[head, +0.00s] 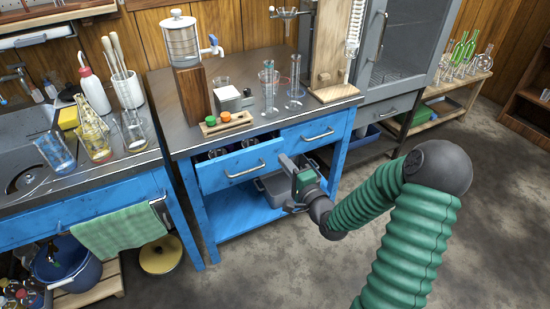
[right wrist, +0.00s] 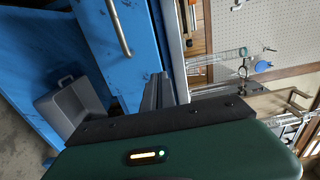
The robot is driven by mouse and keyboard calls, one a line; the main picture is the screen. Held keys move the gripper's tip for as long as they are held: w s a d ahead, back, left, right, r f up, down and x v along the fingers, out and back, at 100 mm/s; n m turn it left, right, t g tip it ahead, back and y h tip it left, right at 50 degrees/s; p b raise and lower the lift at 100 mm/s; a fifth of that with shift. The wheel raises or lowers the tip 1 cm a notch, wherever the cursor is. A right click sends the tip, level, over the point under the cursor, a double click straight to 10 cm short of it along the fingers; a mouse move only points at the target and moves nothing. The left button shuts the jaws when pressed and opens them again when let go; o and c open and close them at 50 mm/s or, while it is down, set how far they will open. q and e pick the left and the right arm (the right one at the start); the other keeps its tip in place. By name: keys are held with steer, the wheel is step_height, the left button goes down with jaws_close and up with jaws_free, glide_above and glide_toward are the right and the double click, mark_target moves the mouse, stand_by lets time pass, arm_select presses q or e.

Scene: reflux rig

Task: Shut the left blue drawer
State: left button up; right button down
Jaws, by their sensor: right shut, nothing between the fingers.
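The left blue drawer (head: 241,166) stands pulled out from the blue bench, with its bar handle across the front. Glassware shows inside it. My right gripper (head: 288,164) is shut and empty, close to the right end of this drawer's front. I cannot tell whether it touches the drawer. In the right wrist view, a blue drawer front with a bar handle (right wrist: 118,27) lies beyond the dark fingers (right wrist: 160,90). My left gripper is not in view.
The right blue drawer (head: 316,132) is shut. A grey bin (head: 270,190) stands on the lower shelf behind my gripper. The bench top (head: 245,130) holds glassware, a wooden tray and a dispenser. A green towel (head: 120,232) hangs at the left bench. Floor before the drawers is clear.

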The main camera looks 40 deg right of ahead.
mark_target(272, 144)
steer(key=x, duration=0.1)
steer(key=b+x, duration=0.1)
steer(key=x, duration=0.1)
steer(key=b+x, duration=0.1)
steer(key=x, duration=0.1)
steer(key=shift+d+f, duration=0.25)
steer(key=shift+f, duration=0.1)
steer(key=shift+w+d+r, duration=0.15)
steer(key=shift+w+d, duration=0.05)
steer(key=shift+w, duration=0.3)
steer(key=shift+a+r, duration=0.1)
steer(key=shift+w, duration=0.1)
